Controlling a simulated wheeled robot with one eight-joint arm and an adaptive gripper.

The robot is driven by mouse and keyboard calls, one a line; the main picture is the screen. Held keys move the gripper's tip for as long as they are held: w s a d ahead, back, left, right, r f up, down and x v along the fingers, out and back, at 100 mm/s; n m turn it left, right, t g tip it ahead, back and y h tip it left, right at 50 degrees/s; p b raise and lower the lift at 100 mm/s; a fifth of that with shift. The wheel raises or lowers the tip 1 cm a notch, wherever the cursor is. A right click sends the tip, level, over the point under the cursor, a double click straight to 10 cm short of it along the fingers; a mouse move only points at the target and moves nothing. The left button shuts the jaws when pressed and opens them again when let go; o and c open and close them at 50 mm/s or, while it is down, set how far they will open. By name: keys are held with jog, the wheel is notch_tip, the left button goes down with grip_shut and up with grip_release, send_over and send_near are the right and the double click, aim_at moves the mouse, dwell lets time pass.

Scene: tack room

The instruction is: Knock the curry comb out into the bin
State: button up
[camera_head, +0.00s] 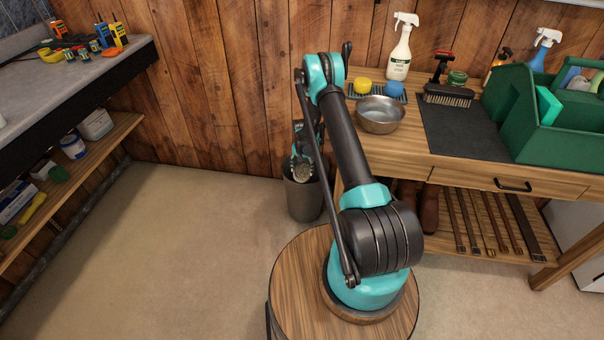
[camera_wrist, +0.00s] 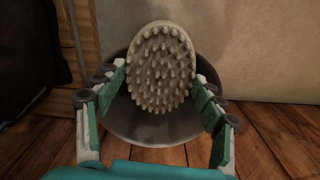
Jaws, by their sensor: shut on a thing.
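The curry comb (camera_wrist: 160,66) is a pale oval with rows of stubby knobs on the face shown in the wrist view. My gripper (camera_wrist: 161,84) is shut on it, with green-padded fingers on its left and right sides. The grey bin (camera_wrist: 150,128) shows behind and around the comb in the wrist view. In the head view, the bin (camera_head: 304,201) stands on the floor by the wooden wall, and my gripper (camera_head: 299,160) is at its mouth with the comb (camera_head: 301,170) held there. The inside of the bin is mostly hidden.
To the right, a wooden bench (camera_head: 455,166) holds a metal bowl (camera_head: 380,115), a brush (camera_head: 448,96), a spray bottle (camera_head: 400,48) and a green tote (camera_head: 555,140). A grey counter (camera_head: 120,62) is at the left. The floor (camera_head: 180,240) between is clear.

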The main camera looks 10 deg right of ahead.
jog(key=shift+r, duration=0.7)
notch_tip(320, 180, down, 5)
jog(key=shift+f, duration=0.15)
jog(key=shift+c, duration=0.6)
jog(key=shift+r, duration=2.7)
